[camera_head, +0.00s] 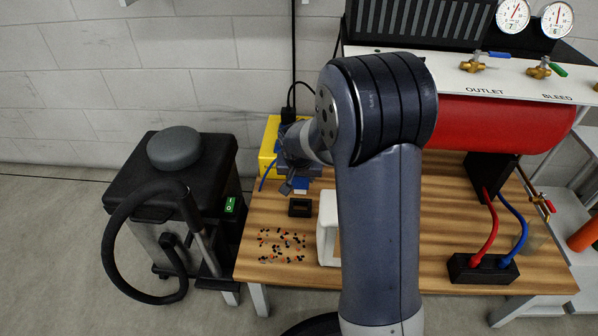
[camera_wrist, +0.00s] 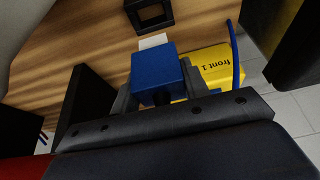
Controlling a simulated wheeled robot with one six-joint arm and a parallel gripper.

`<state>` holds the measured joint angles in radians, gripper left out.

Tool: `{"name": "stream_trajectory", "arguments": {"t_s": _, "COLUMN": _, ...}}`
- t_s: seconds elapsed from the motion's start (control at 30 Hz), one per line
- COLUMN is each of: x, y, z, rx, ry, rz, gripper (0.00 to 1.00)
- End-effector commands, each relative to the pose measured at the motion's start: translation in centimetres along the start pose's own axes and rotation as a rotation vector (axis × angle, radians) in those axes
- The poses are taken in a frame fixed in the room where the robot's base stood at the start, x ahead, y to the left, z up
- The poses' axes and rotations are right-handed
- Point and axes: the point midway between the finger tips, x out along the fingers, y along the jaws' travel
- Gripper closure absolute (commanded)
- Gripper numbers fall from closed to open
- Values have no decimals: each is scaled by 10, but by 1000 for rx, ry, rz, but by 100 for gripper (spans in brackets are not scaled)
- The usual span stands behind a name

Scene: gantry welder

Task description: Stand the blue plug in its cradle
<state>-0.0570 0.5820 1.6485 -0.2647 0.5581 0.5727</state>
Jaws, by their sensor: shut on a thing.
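The blue plug (camera_wrist: 160,72) is held between my gripper's fingers (camera_wrist: 165,88), with a pale end pointing away from the gripper. In the head view the plug (camera_head: 301,184) shows only partly beneath my gripper (camera_head: 296,184), above the table. A small black square frame with an opening, which looks like the cradle (camera_head: 300,215), lies on the table just in front of the plug in the head view. In the wrist view this cradle (camera_wrist: 153,27) is at the top, beyond the plug and apart from it. Its opening looks empty.
A yellow box (camera_head: 269,145) stands behind the gripper, with a blue cable (camera_wrist: 236,55) near it. A white block (camera_head: 327,230) stands right of the cradle. Several small beads (camera_head: 282,245) are scattered in front on the wooden table (camera_head: 440,225). A black machine (camera_head: 170,170) stands left.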

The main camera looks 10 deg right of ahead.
Motion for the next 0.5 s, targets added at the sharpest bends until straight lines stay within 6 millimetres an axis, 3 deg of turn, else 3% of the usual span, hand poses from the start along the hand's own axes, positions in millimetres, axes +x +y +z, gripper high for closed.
{"name": "stream_trajectory", "arguments": {"t_s": 0.5, "x": 31, "y": 0, "z": 13, "rx": -2, "ry": -1, "rz": 0, "gripper": 81}}
